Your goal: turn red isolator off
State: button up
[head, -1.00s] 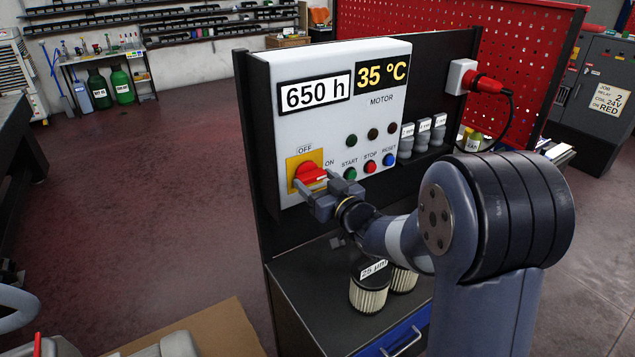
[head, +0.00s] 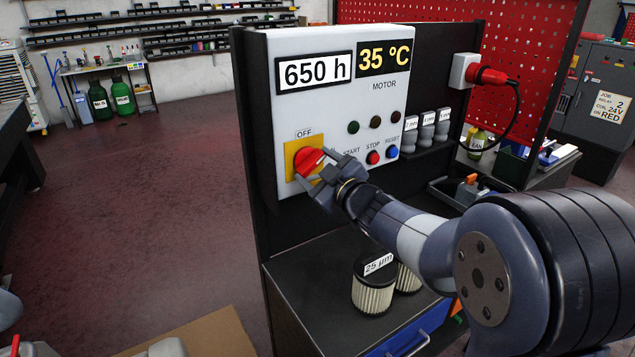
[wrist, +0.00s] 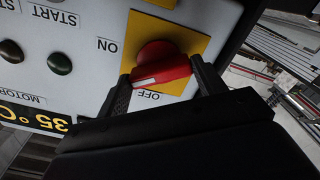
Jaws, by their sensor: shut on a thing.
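The red isolator knob (head: 309,160) sits on a yellow plate (head: 293,185) at the lower left of the white panel. The OFF label is above it. In the wrist view the red handle (wrist: 165,70) lies between the two fingers of my gripper (wrist: 165,91). Its white mark is at the left end and appears tilted between the ON and OFF labels. My gripper (head: 319,170) is shut on the handle; it covers part of the handle and ON label in the head view.
Filter cartridges (head: 373,294) stand on the bench below. A red plug (head: 488,75) with a black cable is at upper right.

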jog(key=n+b, duration=0.4)
jog(key=n, duration=0.1)
jog(key=shift+f+n, duration=0.2)
jog(key=shift+n, duration=0.1)
jog(key=n+b, duration=0.3)
jog(key=n, duration=0.2)
jog(key=shift+r+b, duration=0.15)
jog(key=shift+b, duration=0.2)
jog(key=shift+n, duration=0.4)
jog(key=o, duration=1)
jog(key=v, duration=1)
jog(key=shift+s+d, duration=0.25)
jog(key=shift+s, duration=0.1)
jog(key=shift+w+a, duration=0.1)
